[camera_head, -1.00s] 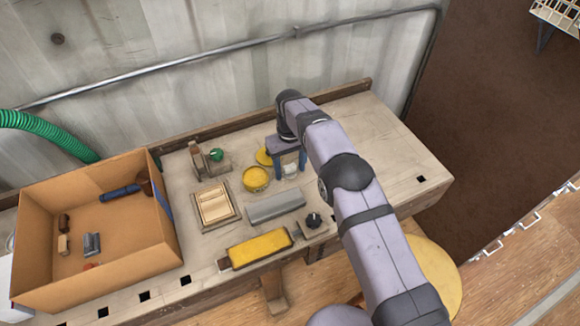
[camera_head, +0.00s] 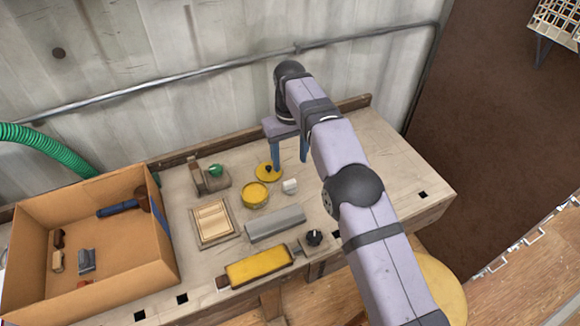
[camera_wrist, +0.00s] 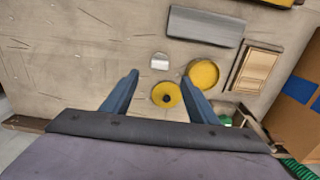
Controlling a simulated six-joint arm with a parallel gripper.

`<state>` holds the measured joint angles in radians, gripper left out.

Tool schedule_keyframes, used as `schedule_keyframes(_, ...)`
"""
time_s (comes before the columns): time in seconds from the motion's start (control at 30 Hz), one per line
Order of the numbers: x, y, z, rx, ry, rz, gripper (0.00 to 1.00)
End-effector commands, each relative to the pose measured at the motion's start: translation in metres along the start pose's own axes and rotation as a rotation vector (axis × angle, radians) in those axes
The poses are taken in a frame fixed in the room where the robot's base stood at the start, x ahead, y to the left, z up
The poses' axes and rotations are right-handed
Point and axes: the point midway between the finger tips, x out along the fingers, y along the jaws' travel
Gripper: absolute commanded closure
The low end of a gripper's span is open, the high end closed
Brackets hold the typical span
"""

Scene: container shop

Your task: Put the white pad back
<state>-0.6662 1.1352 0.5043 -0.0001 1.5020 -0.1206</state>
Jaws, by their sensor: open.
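The white pad (camera_head: 289,187) is a small pale block on the bench, just right of an open round yellow tin (camera_head: 255,194). It also shows in the wrist view (camera_wrist: 160,62), clear of the fingers, with the tin (camera_wrist: 204,74) to its right. A yellow lid with a black knob (camera_head: 268,172) lies behind the tin; in the wrist view the lid (camera_wrist: 166,95) shows between the fingers. My gripper (camera_head: 290,160) is open and empty above the bench, behind the pad. Its two blue fingers (camera_wrist: 162,78) point down, spread apart.
A grey bar (camera_head: 275,223), a wooden tray (camera_head: 213,221) and a yellow block (camera_head: 258,267) lie nearer the front. A black knob (camera_head: 314,237) stands beside them. A cardboard box (camera_head: 148,262) stands left. The bench's right part is clear.

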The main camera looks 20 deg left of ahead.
Motion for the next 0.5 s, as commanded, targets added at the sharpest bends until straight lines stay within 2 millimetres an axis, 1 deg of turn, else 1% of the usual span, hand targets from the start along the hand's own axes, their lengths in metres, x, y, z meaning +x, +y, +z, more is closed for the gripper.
schedule_keyframes(0.03, -0.0041, 0.0, -0.0002, 0.0, 0.001, 0.0, 0.46)
schedule_keyframes(0.13, -0.0083, 0.0, 0.0001, 0.0, 0.0, 0.0, 0.46)
schedule_keyframes(0.37, -0.0095, 0.0001, 0.0003, 0.0, -0.001, 0.0, 0.46)
schedule_keyframes(0.5, -0.0114, 0.0062, 0.0029, 0.013, -0.002, 0.0, 0.46)
